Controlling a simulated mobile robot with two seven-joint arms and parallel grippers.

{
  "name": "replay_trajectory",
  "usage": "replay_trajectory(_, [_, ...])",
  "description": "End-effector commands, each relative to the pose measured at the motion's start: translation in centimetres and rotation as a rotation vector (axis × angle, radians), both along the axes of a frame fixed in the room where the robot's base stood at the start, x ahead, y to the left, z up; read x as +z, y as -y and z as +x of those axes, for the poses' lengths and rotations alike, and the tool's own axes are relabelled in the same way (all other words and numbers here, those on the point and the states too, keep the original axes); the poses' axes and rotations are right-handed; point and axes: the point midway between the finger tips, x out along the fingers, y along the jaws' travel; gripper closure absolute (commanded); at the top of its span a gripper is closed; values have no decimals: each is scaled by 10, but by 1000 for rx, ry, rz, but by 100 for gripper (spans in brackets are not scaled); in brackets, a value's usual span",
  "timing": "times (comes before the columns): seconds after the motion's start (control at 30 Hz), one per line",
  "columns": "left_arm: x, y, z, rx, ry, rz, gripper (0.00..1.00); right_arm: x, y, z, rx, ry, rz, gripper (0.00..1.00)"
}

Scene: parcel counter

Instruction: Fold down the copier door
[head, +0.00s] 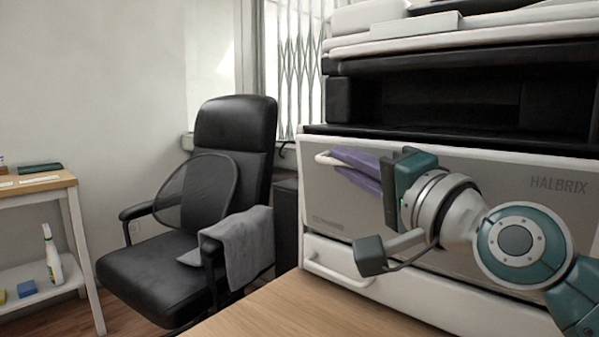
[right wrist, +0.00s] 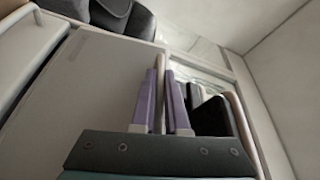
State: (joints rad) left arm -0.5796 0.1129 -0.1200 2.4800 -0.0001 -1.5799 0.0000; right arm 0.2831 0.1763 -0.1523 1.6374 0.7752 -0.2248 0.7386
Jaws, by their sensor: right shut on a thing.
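The copier door (head: 520,215) is a flat grey panel marked HALBRIX on the front of the large white copier, and it stands upright. Its pale bar handle (head: 322,157) shows at the upper left of the door. My right gripper (head: 340,160) has purple fingers and is shut on this handle, its fingers partly hiding the bar. In the right wrist view the two purple fingers (right wrist: 164,88) sit on either side of the thin handle bar (right wrist: 160,63), with the door panel (right wrist: 85,90) to the left. My left gripper is not in view.
A white drawer (head: 345,277) with a bar handle is below the door. A wooden surface (head: 300,312) lies in front. A black office chair (head: 190,255) with a grey towel (head: 240,243) stands left of the copier. A side table (head: 40,184) is at far left.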

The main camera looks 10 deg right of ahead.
Motion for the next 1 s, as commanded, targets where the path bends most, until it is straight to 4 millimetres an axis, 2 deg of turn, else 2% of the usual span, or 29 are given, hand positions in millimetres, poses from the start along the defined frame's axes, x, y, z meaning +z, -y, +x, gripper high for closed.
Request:
replay_trajectory(0.03, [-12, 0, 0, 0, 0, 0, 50, -9, -2, -2, 3, 20, -27, 100])
replay_trajectory(0.1, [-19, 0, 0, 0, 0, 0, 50, -13, -7, -5, 4, 52, -68, 100])
replay_trajectory(0.5, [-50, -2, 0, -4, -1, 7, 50, -33, -29, -22, 2, 211, -269, 100])
replay_trajectory(1.0, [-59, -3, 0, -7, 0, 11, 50, -38, -35, -27, 0, 267, -339, 100])
